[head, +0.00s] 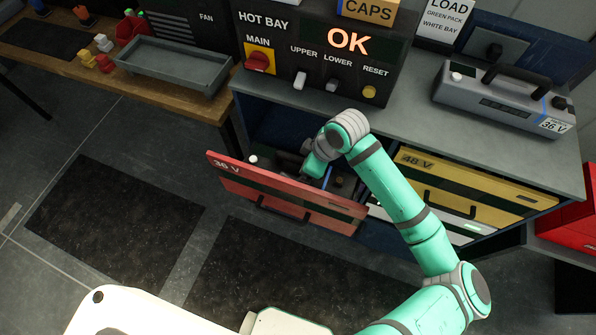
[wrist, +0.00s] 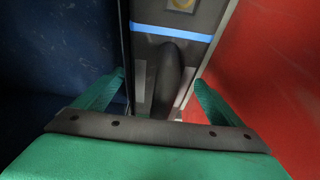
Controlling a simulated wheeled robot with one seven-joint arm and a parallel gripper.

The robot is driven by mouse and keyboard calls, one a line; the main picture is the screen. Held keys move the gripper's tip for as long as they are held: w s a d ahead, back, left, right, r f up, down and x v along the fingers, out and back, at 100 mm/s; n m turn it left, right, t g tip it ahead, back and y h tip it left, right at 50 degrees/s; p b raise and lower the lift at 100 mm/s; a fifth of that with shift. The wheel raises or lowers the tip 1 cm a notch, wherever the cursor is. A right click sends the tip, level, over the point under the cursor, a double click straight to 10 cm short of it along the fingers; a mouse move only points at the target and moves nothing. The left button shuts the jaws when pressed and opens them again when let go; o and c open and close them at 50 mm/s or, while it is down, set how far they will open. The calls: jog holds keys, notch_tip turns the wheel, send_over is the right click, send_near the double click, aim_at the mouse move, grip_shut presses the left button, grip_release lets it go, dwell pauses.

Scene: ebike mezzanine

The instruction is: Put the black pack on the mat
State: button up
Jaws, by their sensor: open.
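My gripper (wrist: 160,79) is open, with its green fingers on either side of a dark upright handle (wrist: 168,78) in the wrist view. The handle is on a grey pack with a blue stripe (wrist: 172,32); I cannot tell whether the fingers touch it. In the head view my gripper reaches down into the open red 36 V drawer (head: 285,190), and my arm hides part of the contents. Dark shapes (head: 344,182) show inside; a black pack is not clearly distinguishable. Dark mats lie on the floor (head: 115,225) and on the wooden bench (head: 42,40).
A grey 36 V pack (head: 500,98) with a black handle stands on the counter (head: 420,125). The yellow 48 V drawer (head: 470,190) is right of my arm. A grey tray (head: 175,78) sits on the wooden bench.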

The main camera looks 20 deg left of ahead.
jog(key=c, duration=2)
jog(key=shift+w+r, duration=0.1)
jog(key=shift+r, duration=0.05)
jog(key=shift+c, duration=0.8)
